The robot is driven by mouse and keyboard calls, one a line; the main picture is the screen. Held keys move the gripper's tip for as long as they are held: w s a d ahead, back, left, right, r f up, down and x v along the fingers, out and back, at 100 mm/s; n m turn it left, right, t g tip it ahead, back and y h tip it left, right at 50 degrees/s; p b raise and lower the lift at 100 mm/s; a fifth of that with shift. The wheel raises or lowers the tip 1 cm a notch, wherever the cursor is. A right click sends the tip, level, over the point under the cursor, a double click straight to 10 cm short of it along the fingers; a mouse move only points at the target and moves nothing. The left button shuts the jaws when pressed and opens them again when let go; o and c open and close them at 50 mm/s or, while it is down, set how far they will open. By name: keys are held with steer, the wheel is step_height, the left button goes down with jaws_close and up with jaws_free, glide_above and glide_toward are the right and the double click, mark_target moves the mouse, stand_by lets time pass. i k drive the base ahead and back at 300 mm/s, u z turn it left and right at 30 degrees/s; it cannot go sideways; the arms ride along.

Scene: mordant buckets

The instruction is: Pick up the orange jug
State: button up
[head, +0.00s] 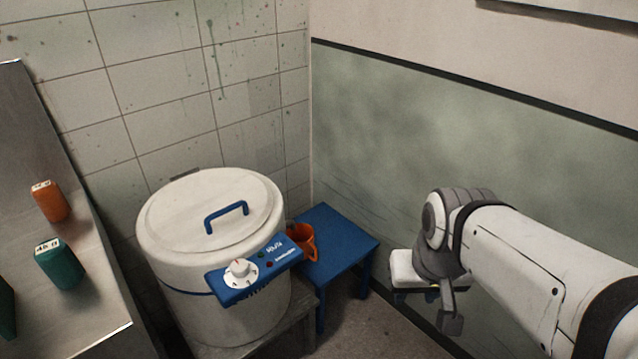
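The orange jug (304,240) stands on a small blue stool or table (342,241) in the corner. Its left side is hidden behind the white lidded boiler and its blue control panel. My gripper (452,312) is to the right of the blue stool and apart from the jug, with its end pointing downward. My wrist and arm cover part of it, and its fingers are too small and unclear to tell whether they are open.
The white boiler (180,240) with a blue lid handle stands on a grey stand (300,318) left of the jug. A metal counter (100,310) at far left holds an orange container (50,201) and a green one (60,264). Walls close the corner behind.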

mark_target(303, 237)
steer(key=z, duration=0.25)
steer(key=i, duration=1.3)
steer(key=u, duration=0.5)
